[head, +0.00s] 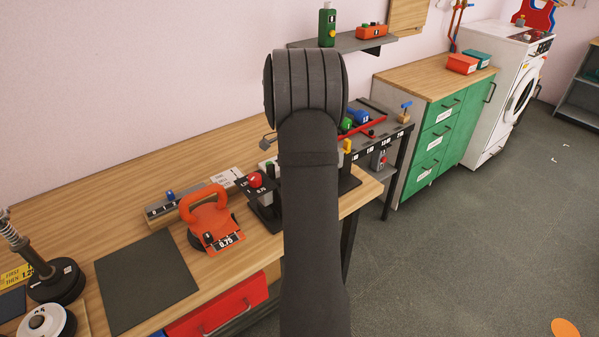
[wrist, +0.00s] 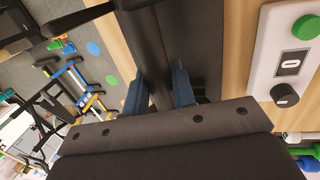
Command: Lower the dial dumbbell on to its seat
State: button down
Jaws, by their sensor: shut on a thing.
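My gripper (wrist: 160,92) shows in the wrist view, its two blue fingers closed on a dark bar (wrist: 153,45), which I take to be the handle of the dial dumbbell. The bar runs up and away between the fingers, and dark parts lie around it. In the head view my dark arm hides the gripper and most of the dumbbell. A black stand (head: 268,215) with a red ball on top shows just left of the arm. The dumbbell's seat is not clearly visible, and I cannot tell whether the dumbbell touches it.
An orange kettlebell (head: 213,222) marked 0.75 stands on the wooden bench, beside a dark mat (head: 146,280). A white panel (wrist: 290,60) with a green button and black knob lies right of the gripper in the wrist view. A rack (head: 385,132) with small weights stands behind.

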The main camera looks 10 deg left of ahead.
jog(key=shift+f, duration=1.25)
jog(key=c, duration=1.1)
grip_release()
jog(key=shift+f, duration=0.1)
jog(key=w+r, duration=0.1)
jog(key=r, duration=0.4)
jog(key=w+a+r, duration=0.1)
jog(key=r, duration=0.5)
jog(key=a+r, duration=0.1)
jog(key=r, duration=0.5)
jog(key=shift+w+r, duration=0.1)
jog(key=shift+w, duration=0.3)
jog(key=s+f, duration=0.1)
jog(key=f, duration=0.4)
jog(key=s+d+f, duration=0.1)
jog(key=f, duration=0.5)
jog(key=d+f, duration=0.1)
jog(key=f, duration=0.5)
jog(key=shift+s, duration=0.4)
